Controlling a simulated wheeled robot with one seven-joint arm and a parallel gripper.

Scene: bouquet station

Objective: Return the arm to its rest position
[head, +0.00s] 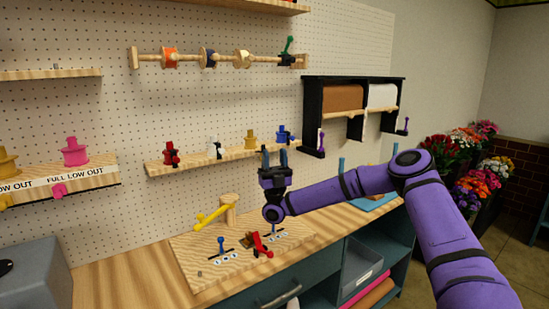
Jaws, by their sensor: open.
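My gripper (274,158) is near the middle of the head view, with its two fingers pointing up and apart. Nothing shows between the fingers. My purple arm (350,186) reaches in from the lower right and bends at an elbow near the dark paper-roll holder. Below the gripper is a wooden board (205,268) with a yellow lever (212,216), blue levers and a red lever (261,246).
The small shelf bears red, white, yellow and blue fittings. A rail (222,60) with ribbon spools is above. The black holder (352,80) with brown and white rolls is at right. Flowers (470,165) stand behind my arm. A grey box (37,272) is at lower left.

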